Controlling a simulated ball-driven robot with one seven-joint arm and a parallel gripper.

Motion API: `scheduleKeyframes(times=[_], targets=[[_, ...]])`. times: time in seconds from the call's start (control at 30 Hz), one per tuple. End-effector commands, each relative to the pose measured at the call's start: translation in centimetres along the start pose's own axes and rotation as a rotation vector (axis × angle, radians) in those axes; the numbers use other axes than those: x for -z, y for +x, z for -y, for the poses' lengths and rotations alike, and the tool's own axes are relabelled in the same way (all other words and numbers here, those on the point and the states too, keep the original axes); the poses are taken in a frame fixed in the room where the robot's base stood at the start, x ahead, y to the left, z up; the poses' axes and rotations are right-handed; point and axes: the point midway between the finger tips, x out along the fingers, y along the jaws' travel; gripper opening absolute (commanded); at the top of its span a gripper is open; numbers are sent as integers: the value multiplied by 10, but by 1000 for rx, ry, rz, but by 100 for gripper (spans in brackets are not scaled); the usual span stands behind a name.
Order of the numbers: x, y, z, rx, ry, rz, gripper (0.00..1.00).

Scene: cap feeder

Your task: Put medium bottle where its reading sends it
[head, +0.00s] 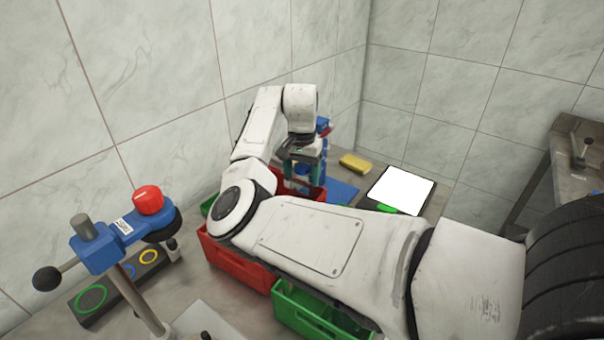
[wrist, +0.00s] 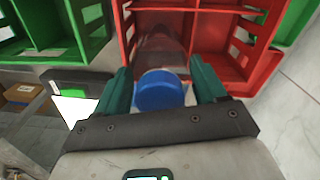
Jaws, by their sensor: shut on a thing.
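My gripper (wrist: 163,80) is shut on a clear bottle (wrist: 160,52) with a blue cap (wrist: 160,90), one teal finger on each side. In the wrist view the bottle body points down toward a red crate (wrist: 268,22); I cannot tell whether its base touches the crate. The red crate's wall (head: 235,260) shows left of my arm. A flat device with a white lit face (head: 402,188) lies to the right; no reading is legible.
A green crate (head: 300,312) stands in front, partly behind my arm; it also shows in the wrist view (wrist: 58,55). A capping stand with a red knob (head: 148,198) is at the left. A yellow sponge (head: 355,163) and blue mat (head: 342,192) lie behind. Tiled walls close the back.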

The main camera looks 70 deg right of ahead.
Motion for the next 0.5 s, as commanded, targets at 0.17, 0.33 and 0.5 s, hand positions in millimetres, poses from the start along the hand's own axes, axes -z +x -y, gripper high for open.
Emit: scheduleKeyframes(times=[0.17, 0.33, 0.5], targets=[[0, 1, 0, 0, 0, -1, 0], [0, 2, 0, 0, 0, 1, 85], [0, 2, 0, 0, 0, 1, 96]])
